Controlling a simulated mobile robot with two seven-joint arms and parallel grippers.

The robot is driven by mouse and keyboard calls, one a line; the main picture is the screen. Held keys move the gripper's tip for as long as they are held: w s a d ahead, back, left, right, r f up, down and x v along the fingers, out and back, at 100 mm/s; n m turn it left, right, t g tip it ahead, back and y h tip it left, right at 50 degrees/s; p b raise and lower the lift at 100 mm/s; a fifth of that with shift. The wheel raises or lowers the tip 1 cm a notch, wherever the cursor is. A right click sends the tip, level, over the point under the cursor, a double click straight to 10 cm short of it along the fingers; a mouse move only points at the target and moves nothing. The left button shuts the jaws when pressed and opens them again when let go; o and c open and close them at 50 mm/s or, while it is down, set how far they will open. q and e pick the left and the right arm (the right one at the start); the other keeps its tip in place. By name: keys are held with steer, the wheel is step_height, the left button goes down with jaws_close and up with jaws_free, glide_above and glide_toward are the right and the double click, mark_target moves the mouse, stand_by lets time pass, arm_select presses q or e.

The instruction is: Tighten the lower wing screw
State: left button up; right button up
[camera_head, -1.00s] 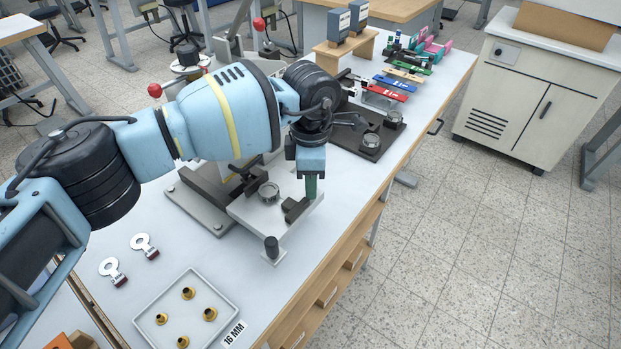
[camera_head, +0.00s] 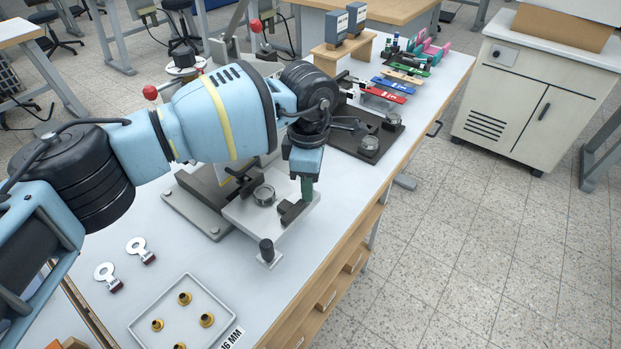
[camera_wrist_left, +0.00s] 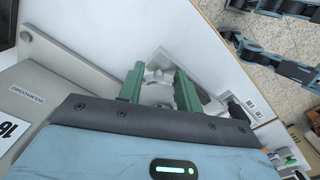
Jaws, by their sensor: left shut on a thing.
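My left gripper (camera_head: 306,194) points down at the right side of the stamping press's grey base plate (camera_head: 242,209). In the left wrist view, its two green fingers (camera_wrist_left: 159,88) are closed around a small pale metal part, which looks like the lower wing screw (camera_wrist_left: 158,74). The fingers partly cover it, so I cannot tell how far it is turned. In the head view the screw is hidden behind the fingers. A round metal holder (camera_head: 264,195) and a dark clamp block (camera_head: 294,211) sit on the plate beside the gripper. My right gripper is not in view.
A black knob (camera_head: 266,249) stands at the plate's front corner. A white tray (camera_head: 216,293) with several brass parts lies in front, near two tagged metal pieces (camera_head: 137,249). A second dark fixture (camera_head: 370,143) stands behind. The table edge runs close on the right.

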arm_select(q)
steer(key=shift+a+f, duration=0.15)
steer(key=shift+a, duration=0.1)
steer(key=o, duration=0.9)
steer(key=shift+o, duration=0.4)
steer(key=shift+d+f, duration=0.1)
